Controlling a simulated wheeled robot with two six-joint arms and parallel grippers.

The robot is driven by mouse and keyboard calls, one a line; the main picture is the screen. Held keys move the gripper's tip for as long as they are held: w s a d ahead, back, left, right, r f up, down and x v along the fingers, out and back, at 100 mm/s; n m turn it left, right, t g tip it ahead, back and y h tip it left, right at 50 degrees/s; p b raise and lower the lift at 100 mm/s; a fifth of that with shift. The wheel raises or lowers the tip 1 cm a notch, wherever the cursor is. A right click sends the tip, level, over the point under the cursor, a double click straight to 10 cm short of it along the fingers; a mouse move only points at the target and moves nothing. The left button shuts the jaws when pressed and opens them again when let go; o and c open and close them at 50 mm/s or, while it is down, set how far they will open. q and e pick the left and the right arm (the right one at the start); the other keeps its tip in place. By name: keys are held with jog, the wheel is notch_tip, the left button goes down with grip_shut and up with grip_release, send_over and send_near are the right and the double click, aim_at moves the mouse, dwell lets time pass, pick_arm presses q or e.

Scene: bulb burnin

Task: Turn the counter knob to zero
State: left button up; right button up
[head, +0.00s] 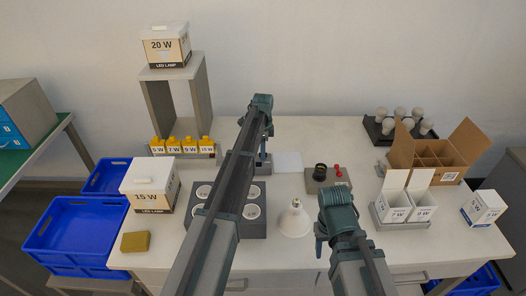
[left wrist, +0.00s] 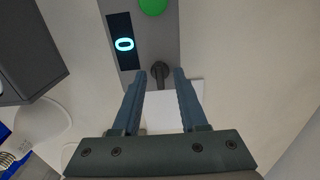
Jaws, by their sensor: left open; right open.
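The counter (left wrist: 172,42) is a grey panel in the left wrist view, with a dark display (left wrist: 124,43) reading 0 and a green button (left wrist: 153,6). Its small dark knob (left wrist: 160,70) stands at the panel's near edge. My left gripper (left wrist: 160,76) is open, one finger on each side of the knob; I cannot tell whether they touch it. In the head view my left gripper (head: 263,166) points down at the back middle of the table, and my arm hides most of the counter. My right gripper (head: 320,246) is open, low over the front, its fingertips hardly visible.
A socket block (head: 251,228) lies under my left arm. A box with a black knob and red buttons (head: 316,186) is right of the counter. Lamp boxes (head: 151,186) stand left, a cardboard carton (head: 452,152) right.

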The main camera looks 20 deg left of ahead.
pick_arm(q)
jog(key=shift+r, duration=0.1)
pick_arm(e)
jog(key=shift+r, duration=0.1)
pick_arm(q)
notch_tip(320, 180, up, 14)
jog(key=p, duration=1.3)
jog(key=shift+p, duration=0.4)
pick_arm(e)
notch_tip(320, 180, up, 14)
jog(key=shift+f, duration=0.2)
pick_arm(q)
jog(key=shift+f, duration=0.2)
jog(key=s+d+n, duration=0.3)
jog(key=s+d, duration=0.2)
jog(key=s, duration=0.7)
jog(key=s+d+f+n+b, duration=0.1)
jog(key=s+d+n, duration=0.3)
jog(key=s, duration=0.8)
jog(key=s+d+f+n+y+b, duration=0.1)
jog(key=s+d+n, duration=0.3)
jog(key=s+d, duration=0.4)
jog(key=s, duration=0.4)
jog(key=shift+s, duration=0.35)
pick_arm(e)
notch_tip(320, 180, down, 2)
jog(key=shift+f, duration=0.15)
pick_arm(q)
jog(key=shift+d, duration=0.1)
